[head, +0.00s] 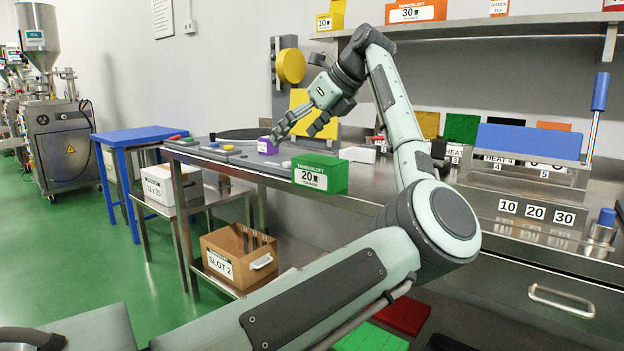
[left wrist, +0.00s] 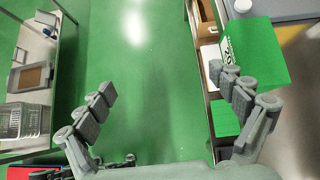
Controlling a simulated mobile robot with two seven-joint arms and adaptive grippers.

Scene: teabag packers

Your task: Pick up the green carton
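The green carton (head: 320,174), with a white label reading 20, stands on the front edge of the steel bench in the head view. My left gripper (head: 298,131) is open and empty, above and to the left of the carton in the picture, apart from it. In the left wrist view, my left gripper (left wrist: 162,82) has its fingers spread over the green floor. My right gripper is not in view.
A small purple box (head: 267,146) stands on the bench left of the carton, close to the gripper. A cardboard box (head: 238,251) labelled SLOT 2 sits on the lower shelf. A blue table (head: 140,135) is at left. A steel shelf (head: 470,28) hangs at upper right.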

